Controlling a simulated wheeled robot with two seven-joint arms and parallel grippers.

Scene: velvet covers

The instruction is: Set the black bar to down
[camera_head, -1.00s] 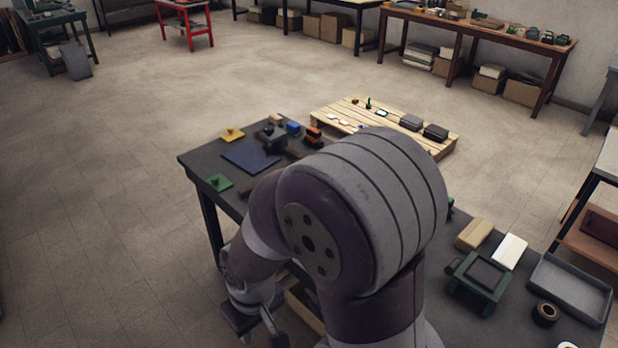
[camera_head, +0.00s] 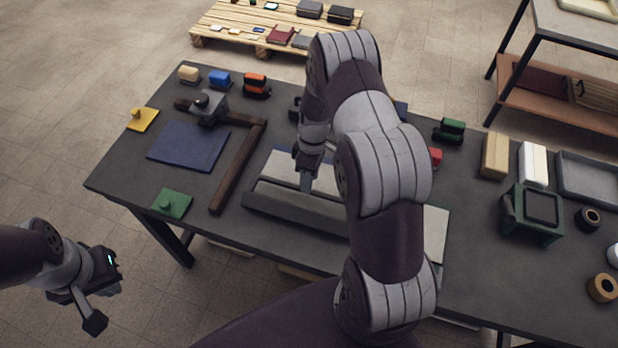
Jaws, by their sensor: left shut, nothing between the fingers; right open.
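A long dark grey-black bar (camera_head: 290,207) lies along the front of a flat device with a pale plate (camera_head: 284,166) at the middle of the table. Its right part is hidden behind my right arm. I cannot tell whether the bar is raised or lowered. My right gripper (camera_head: 305,182) is open, pointing down over the pale plate just behind the bar; whether it touches anything is unclear. My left gripper (camera_head: 104,292) is shut and empty, off the table's front left edge, at the lower left.
The dark table (camera_head: 120,180) holds a blue mat (camera_head: 188,146), a brown L-shaped frame (camera_head: 238,165), a yellow piece (camera_head: 142,119) and a green piece (camera_head: 171,204) at left. A green stand (camera_head: 531,215) and a grey tray (camera_head: 590,178) stand at right.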

